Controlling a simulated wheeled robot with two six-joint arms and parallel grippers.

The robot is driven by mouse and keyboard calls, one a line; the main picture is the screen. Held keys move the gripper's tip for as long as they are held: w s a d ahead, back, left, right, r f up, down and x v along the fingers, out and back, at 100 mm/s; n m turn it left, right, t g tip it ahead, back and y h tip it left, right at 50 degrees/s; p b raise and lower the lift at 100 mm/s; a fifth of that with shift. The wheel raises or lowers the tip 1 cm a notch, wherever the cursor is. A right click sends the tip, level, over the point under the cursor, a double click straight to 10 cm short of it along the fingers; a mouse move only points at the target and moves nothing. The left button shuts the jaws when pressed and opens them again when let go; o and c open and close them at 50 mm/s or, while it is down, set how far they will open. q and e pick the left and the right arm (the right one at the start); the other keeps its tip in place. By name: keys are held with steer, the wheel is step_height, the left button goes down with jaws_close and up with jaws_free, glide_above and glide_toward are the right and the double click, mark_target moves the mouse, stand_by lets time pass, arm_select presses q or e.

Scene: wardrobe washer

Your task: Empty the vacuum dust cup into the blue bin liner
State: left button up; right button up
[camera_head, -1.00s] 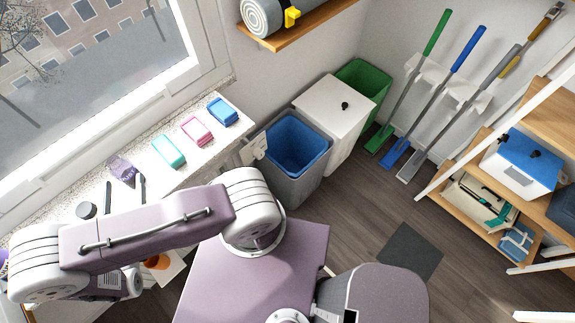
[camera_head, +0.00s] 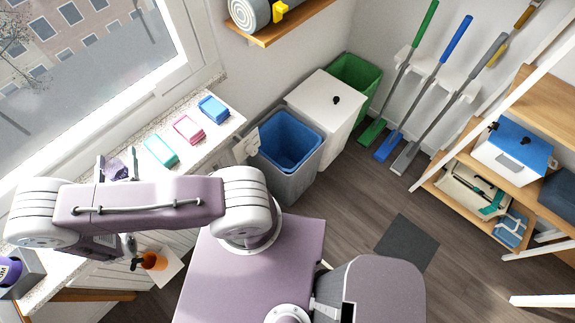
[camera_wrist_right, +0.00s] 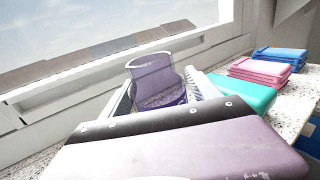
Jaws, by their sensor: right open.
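The dust cup is a clear purple cup (camera_head: 116,170) standing on the speckled windowsill counter. It also shows in the right wrist view (camera_wrist_right: 153,82), upright, with grey bits in its lower part. My right gripper (camera_head: 117,165) is open, with one finger on each side of the cup. In the right wrist view the fingers (camera_wrist_right: 160,98) flank the cup, and I cannot tell whether they touch it. The blue bin liner (camera_head: 291,140) lines an open grey bin right of the counter and looks empty. My left gripper is not in view.
Teal, pink and blue folded cloths (camera_head: 187,130) lie along the counter beside the cup. A white lidded bin (camera_head: 325,108) and a green bin (camera_head: 358,84) stand beyond the grey bin.

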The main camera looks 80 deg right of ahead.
steer(key=c, duration=1.5)
step_height(320, 180, up, 5)
steer(key=p, duration=0.4)
steer(key=shift+r, duration=0.1)
jaws_close()
